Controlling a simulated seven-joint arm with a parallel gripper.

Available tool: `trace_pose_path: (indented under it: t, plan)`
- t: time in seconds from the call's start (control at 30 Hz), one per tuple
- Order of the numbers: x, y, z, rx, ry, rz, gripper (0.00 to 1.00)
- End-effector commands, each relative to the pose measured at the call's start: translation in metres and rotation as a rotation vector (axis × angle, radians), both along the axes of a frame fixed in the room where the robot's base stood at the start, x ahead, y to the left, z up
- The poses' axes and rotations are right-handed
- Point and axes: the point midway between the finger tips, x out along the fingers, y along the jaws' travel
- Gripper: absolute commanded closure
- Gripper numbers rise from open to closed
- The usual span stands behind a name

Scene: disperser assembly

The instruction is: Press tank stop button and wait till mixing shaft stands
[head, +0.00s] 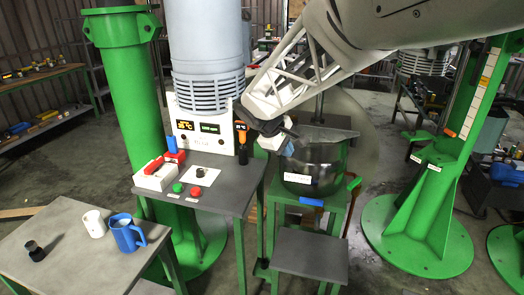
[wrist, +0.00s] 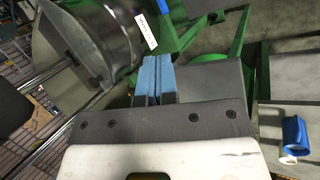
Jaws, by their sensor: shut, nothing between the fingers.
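A red button (head: 195,191) and a green button (head: 177,188) sit side by side near the front edge of the control table (head: 222,200). Their labels are too small to read. The steel tank (head: 312,170) stands to the right of the table and also shows at upper left in the wrist view (wrist: 85,35). The thin vertical mixing shaft (head: 318,106) shows above it, partly behind my arm; I cannot tell if it turns. My gripper (head: 288,149) is above the tank, right of and apart from the buttons. Its blue fingers (wrist: 152,75) are together and empty.
A white box with a red handle (head: 153,174) stands left of the buttons. An orange-handled tool (head: 242,145) stands upright behind them. A blue mug (head: 127,233) and a white cup (head: 94,224) are on the front-left table. A green column (head: 125,95) rises behind.

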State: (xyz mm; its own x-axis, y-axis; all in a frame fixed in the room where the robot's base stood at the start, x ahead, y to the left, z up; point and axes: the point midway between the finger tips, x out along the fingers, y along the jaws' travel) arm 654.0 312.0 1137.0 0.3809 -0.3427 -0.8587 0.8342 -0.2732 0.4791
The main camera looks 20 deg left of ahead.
Motion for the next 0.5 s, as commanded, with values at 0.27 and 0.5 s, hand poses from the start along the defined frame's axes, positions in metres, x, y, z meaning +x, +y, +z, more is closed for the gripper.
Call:
trace_pose_path:
  t: [0.27,0.5]
  plan:
    - [0.022,0.071,-0.021,-0.081,-0.008,0.142,1.0]
    - [0.034,0.133,-0.041,-0.15,-0.018,0.262,1.0]
